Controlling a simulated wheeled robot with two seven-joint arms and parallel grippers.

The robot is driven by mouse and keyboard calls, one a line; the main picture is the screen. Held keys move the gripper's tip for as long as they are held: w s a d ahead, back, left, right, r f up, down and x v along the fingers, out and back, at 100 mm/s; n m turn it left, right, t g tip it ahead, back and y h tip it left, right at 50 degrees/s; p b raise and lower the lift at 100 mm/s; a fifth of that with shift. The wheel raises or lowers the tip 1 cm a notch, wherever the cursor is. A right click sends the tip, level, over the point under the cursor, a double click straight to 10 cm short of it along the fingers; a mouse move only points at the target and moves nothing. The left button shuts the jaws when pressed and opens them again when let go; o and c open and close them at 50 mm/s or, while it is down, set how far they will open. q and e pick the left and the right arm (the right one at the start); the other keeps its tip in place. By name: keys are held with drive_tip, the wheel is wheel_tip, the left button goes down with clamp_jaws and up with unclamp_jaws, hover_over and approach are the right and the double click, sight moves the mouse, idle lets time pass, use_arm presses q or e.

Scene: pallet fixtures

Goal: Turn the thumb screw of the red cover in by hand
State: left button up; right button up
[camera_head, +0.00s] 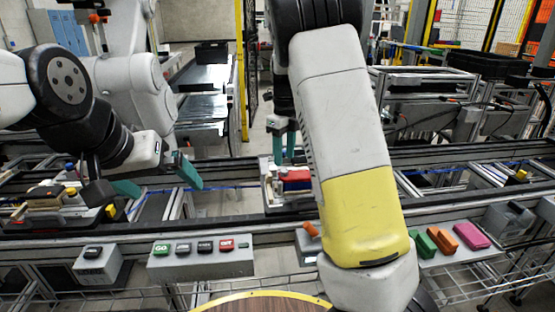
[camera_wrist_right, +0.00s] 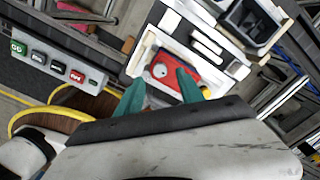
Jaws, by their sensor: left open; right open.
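The red cover (camera_head: 296,176) sits on a pale fixture (camera_head: 270,197) on the conveyor, partly hidden by my right arm in the head view. In the right wrist view the red cover (camera_wrist_right: 176,65) shows a round grey thumb screw (camera_wrist_right: 160,71) on its face. My right gripper (camera_head: 284,160) is open just above the cover. In the right wrist view its teal fingertips (camera_wrist_right: 159,80) are apart and empty, near the screw and to either side of it. Contact cannot be told. My left gripper (camera_head: 158,184) is open and empty over the conveyor at left.
A button panel (camera_head: 202,262) stands at the front. Green, orange and pink blocks (camera_head: 442,237) lie at the front right. Another loaded fixture (camera_head: 45,197) is at the far left of the conveyor. A dark box (camera_wrist_right: 252,20) and white bars lie beside the cover.

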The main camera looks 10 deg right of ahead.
sight(285, 171)
wheel_tip(285, 171, up, 3)
drive_tip(key=shift+r, duration=0.25)
drive_tip(key=shift+s+d, duration=0.1)
drive_tip(key=shift+s, duration=0.05)
drive_tip(key=s+d+r+n+t+y, duration=0.1)
drive_tip(key=s+r+n+t, duration=0.2)
drive_tip(key=s+n, duration=1.1)
drive_tip(key=s+r+n+t+y, duration=0.1)
drive_tip(key=s+r+n+t, duration=0.2)
drive_tip(key=s+n, duration=1)
drive_tip(key=shift+s+d+r+n, duration=0.4)
drive_tip(key=shift+s+r, duration=0.1)
drive_tip(key=shift+r, duration=0.1)
